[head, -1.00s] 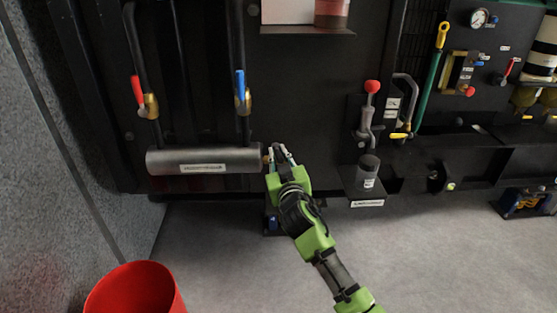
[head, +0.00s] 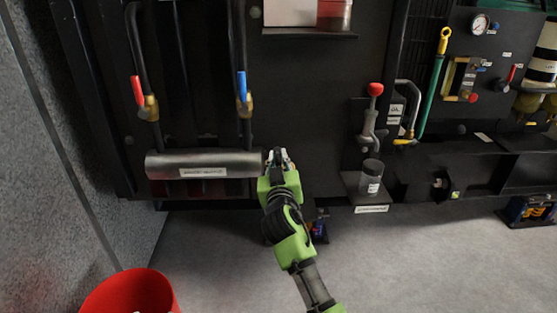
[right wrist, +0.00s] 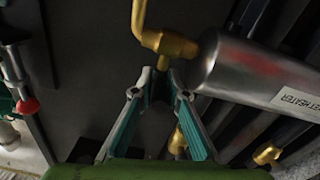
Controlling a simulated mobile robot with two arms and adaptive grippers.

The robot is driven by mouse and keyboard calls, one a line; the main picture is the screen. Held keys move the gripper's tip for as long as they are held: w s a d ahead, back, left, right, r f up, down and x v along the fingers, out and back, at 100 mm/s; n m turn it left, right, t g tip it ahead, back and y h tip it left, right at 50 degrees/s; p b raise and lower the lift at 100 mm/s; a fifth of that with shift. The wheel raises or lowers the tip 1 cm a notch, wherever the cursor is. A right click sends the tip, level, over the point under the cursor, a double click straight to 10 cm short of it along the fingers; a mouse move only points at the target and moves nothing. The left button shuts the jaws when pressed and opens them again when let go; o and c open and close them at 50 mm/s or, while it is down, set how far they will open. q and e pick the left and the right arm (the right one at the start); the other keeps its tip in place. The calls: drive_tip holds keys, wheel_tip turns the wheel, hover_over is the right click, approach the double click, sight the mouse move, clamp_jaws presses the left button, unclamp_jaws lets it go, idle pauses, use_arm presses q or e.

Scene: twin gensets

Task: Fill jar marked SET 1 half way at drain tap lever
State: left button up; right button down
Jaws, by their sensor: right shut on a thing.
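A small clear jar (head: 371,178) stands upright on a little shelf on the dark panel, right of my right gripper. Its label is too small to read. A tap with a red-knobbed lever (head: 375,92) is fixed above the jar; the red knob also shows in the right wrist view (right wrist: 28,106). My right gripper (head: 277,155) is at the right end of the grey cylinder, apart from the jar. In the right wrist view its fingers (right wrist: 160,82) are shut on the brass fitting (right wrist: 170,45) with a bent yellow handle. My left gripper is not in view.
The grey cylinder (head: 215,163) carries a label ending in HEATER in the right wrist view. Red-handled (head: 138,90) and blue-handled (head: 242,85) valves sit above it. A red bucket (head: 130,292) stands at the lower left. The grey floor in front is mostly clear.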

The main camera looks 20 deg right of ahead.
drive_tip(key=c, duration=2)
unclamp_jaws()
drive_tip(key=shift+a, duration=0.1)
drive_tip(key=shift+o, duration=0.2)
drive_tip(key=v, duration=1.2)
